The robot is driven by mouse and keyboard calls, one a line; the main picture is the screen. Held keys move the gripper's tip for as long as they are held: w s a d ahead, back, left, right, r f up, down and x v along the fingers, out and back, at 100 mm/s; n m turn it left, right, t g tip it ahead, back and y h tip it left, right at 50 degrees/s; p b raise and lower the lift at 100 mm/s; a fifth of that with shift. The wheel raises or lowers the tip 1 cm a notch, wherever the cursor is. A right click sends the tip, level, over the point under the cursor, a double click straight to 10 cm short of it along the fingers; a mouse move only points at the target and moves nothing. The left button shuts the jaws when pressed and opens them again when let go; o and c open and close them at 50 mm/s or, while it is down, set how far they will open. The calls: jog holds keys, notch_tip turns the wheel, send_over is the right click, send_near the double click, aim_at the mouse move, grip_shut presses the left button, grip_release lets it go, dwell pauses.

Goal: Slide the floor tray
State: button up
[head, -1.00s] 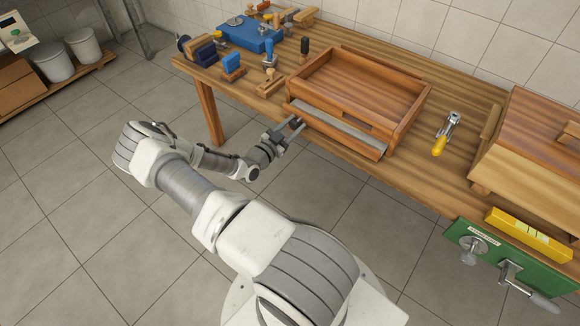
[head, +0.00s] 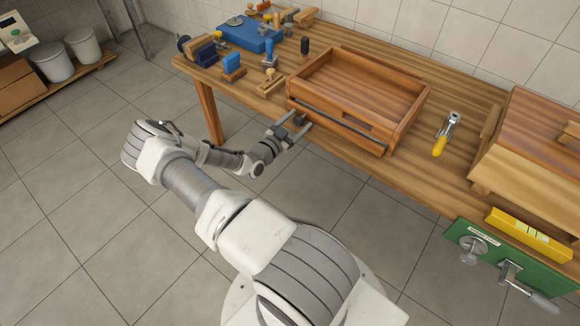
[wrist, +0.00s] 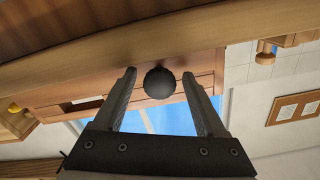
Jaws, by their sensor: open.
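The wooden hive box (head: 412,103) stands open-topped at the front edge of the bench. A thin dark strip, which looks like the floor tray's edge (head: 345,127), runs along its low front; the rest of the tray is hidden. A dark round knob (head: 299,119) is at the left end of that front. My gripper (head: 297,126) is open at this end, its fingers pointing to the box. In the wrist view the knob (wrist: 160,83) appears between the two open fingers, with a gap on each side; I cannot tell its exact depth.
A yellow-handled tool (head: 440,143) lies right of the box, and a wooden lidded box (head: 530,145) stands farther right. A blue case (head: 250,35) and several small tools crowd the bench's left end. The floor in front of the bench is clear.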

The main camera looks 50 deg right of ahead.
jog(key=a+p, duration=0.1)
jog(key=a, duration=0.5)
jog(key=shift+s+a, duration=0.3)
jog(key=shift+a, duration=0.05)
dwell(0.6)
jog(key=s+a+r+m+g+y, duration=0.2)
jog(key=a+r+m+y, duration=0.3)
jog(key=a+r+m, duration=0.7)
jog(key=s+a+r+m+g+y, duration=0.25)
jog(key=r+m+y, duration=0.35)
jog(key=m, duration=1.2)
jog(key=s+a+r+m+t+y, duration=0.4)
jog(key=s+a+r+m+t, duration=0.1)
jog(key=a+r+m, duration=0.55)
jog(key=s+a+r+m+t+y, duration=0.35)
jog(key=s+a+r+m, duration=0.25)
jog(key=a+r+m, duration=0.4)
notch_tip(320, 180, up, 18)
jog(key=a+p, duration=0.1)
jog(key=p, duration=1.8)
jog(key=shift+w+a+m, duration=0.15)
jog(key=shift+w+m, duration=0.2)
jog(key=shift+f+h, duration=0.1)
jog(key=shift+h, duration=0.15)
